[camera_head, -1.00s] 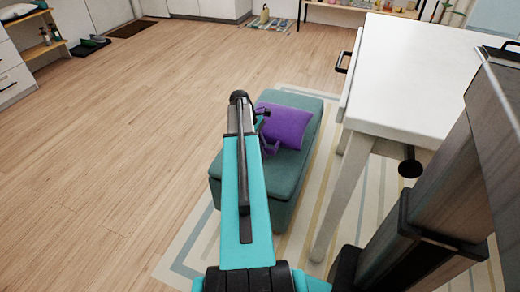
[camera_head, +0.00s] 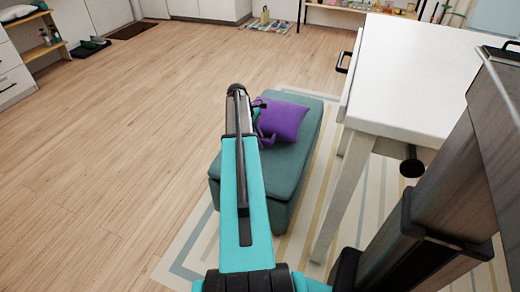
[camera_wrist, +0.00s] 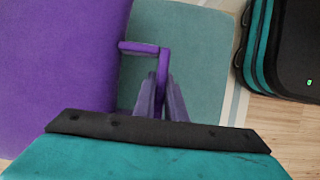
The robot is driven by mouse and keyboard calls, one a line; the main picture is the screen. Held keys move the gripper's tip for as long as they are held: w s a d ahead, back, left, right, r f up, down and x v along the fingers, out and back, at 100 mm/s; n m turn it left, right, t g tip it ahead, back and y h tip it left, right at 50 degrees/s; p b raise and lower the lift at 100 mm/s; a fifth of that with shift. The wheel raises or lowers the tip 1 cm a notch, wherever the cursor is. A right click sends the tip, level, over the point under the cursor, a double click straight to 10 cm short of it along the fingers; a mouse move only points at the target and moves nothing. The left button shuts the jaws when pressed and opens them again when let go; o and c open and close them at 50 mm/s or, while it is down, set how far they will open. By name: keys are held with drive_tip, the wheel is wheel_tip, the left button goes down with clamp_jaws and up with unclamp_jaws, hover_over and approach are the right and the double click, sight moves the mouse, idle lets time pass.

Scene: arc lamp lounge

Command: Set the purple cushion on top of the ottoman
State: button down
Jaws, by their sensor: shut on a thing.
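The purple cushion (camera_head: 283,121) is over the far part of the teal ottoman (camera_head: 286,178), tilted. I cannot tell whether it rests on the top or hangs just above it. In the wrist view the cushion (camera_wrist: 60,70) fills the left side, and the ottoman's bare top (camera_wrist: 180,50) shows beside it. A thin purple handle sticks out from the cushion's side. My gripper (camera_wrist: 163,100) is shut on this handle. In the head view my gripper (camera_head: 262,122) is at the cushion's left side, partly hidden by my arm.
A white table (camera_head: 420,75) stands close on the right of the ottoman, its leg near the ottoman's side. A striped rug (camera_head: 183,255) lies under both. The wooden floor on the left is clear. Low shelves and cabinets line the back.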

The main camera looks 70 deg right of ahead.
drive_tip(key=shift+f+b, duration=0.5)
drive_tip(key=shift+f, duration=1.35)
drive_tip(key=c, duration=1.8)
unclamp_jaws()
drive_tip(key=p+v, duration=0.2)
drive_tip(key=v, duration=1)
drive_tip(key=shift+p, duration=0.35)
